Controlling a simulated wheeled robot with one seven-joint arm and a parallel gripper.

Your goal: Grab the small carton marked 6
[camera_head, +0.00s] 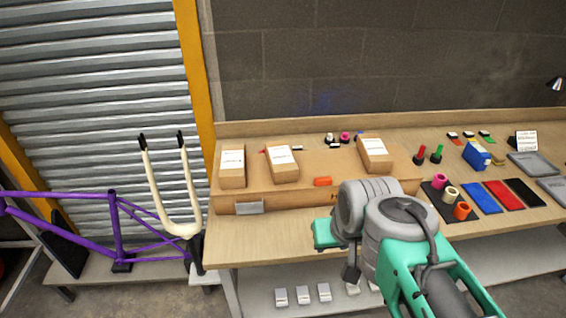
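Three small brown cartons with white labels stand on a long, low cardboard box (300,194) on the workbench. One is the left carton (231,178), one the middle carton (283,171), and one the right carton (373,160). The print on their labels is too small to read, so I cannot tell which is marked 6. My grey and teal arm rises from the lower right in front of the bench's front edge, below the right carton. No gripper fingers can be made out in this view.
An orange object (322,181) lies on the long box. Coloured mats (481,198), tape rolls, a blue box (476,155) and grey trays crowd the bench's right side. A purple bicycle frame (116,232) and cream fork (190,228) stand left. The bench's left front is clear.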

